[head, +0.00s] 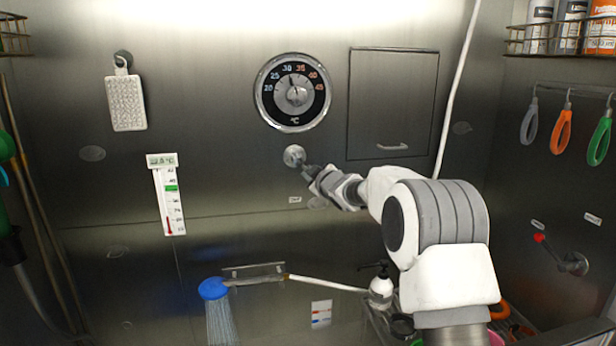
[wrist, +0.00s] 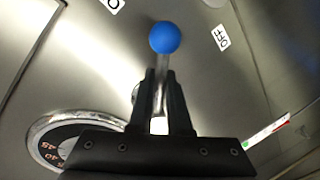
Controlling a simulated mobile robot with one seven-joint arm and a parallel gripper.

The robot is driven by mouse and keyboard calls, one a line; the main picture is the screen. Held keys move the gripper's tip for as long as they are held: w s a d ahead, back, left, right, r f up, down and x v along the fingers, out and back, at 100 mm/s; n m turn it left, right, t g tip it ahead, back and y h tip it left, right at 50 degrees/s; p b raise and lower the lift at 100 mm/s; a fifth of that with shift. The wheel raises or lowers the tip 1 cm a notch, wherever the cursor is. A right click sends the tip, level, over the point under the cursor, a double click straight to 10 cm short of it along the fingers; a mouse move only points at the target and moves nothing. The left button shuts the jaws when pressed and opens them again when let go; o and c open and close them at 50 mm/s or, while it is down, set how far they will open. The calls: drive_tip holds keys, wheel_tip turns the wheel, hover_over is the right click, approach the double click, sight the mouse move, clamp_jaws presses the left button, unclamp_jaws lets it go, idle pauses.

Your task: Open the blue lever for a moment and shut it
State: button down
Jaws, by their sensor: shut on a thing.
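The blue lever's round knob (wrist: 164,37) shows in the wrist view just beyond my fingertips. Its metal stem runs between my two fingers. My gripper (wrist: 161,78) is shut on the stem. The lever stands between a label reading OFF (wrist: 221,37) on the right and a partly cut-off label (wrist: 113,4) on the left. In the head view my gripper (head: 308,170) is at the round wall mount (head: 294,156) below the dial; the blue knob is hidden there. The blue shower head (head: 213,289) has streaks like running water below it.
A temperature dial (head: 293,92) is above the lever. A cabinet door (head: 392,103) is at upper right. A red-tipped lever (head: 540,239) is on the right wall. A soap bottle (head: 381,288) stands below my arm. A thermometer (head: 168,195) hangs left.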

drive_tip(key=shift+r, duration=0.1)
idle(0.4)
drive_tip(key=c, duration=0.9)
unclamp_jaws()
drive_tip(key=shift+s+d, duration=0.1)
drive_tip(key=shift+s, duration=0.05)
drive_tip(key=b+v, duration=0.2)
drive_tip(key=v, duration=1.5)
drive_tip(key=shift+s, duration=0.1)
idle(0.8)
